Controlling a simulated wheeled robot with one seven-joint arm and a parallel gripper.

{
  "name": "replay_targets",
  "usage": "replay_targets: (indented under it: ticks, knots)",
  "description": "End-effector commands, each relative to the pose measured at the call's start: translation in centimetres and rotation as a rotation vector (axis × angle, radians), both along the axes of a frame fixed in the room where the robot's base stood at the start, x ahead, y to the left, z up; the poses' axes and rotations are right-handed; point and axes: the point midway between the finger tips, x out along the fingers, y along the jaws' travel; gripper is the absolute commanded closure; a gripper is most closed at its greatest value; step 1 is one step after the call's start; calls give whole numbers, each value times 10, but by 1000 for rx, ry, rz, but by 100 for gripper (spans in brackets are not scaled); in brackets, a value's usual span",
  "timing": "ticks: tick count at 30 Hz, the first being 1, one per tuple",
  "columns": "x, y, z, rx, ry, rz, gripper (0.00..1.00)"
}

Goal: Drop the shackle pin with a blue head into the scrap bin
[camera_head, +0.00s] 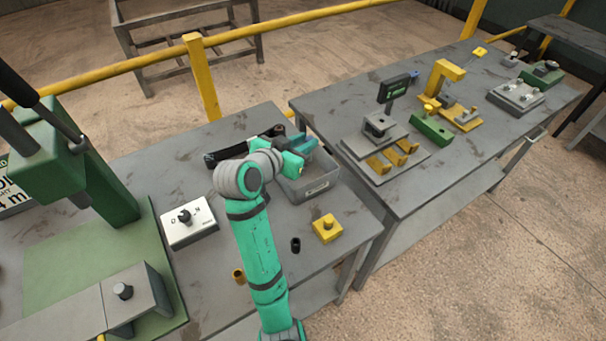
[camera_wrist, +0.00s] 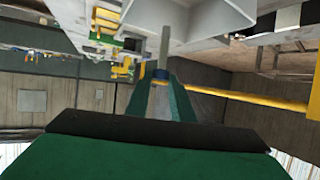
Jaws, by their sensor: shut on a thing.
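The pin with a blue head (camera_wrist: 161,74) is held between the fingertips of my gripper (camera_wrist: 163,88) in the wrist view. Its grey shank (camera_wrist: 165,46) sticks out past the fingertips. In the head view my gripper (camera_head: 302,146) is over the back part of a grey open bin (camera_head: 318,187) with a label on its front wall. The pin cannot be made out in the head view. My arm and gripper hide part of the bin, and its contents cannot be told.
A yellow block with a knob (camera_head: 327,228), a small black cylinder (camera_head: 295,244) and a brass piece (camera_head: 238,275) stand in front of the bin. A white switch box (camera_head: 188,222) is to the left. Another bench (camera_head: 380,215) with several fixtures is to the right.

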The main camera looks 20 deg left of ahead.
Motion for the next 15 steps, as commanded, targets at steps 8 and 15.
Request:
replay_targets:
  ticks: [8,15]
  knots:
    - [0,0,-4,0,-1,1,100]
    - [0,1,-4,0,0,2,57]
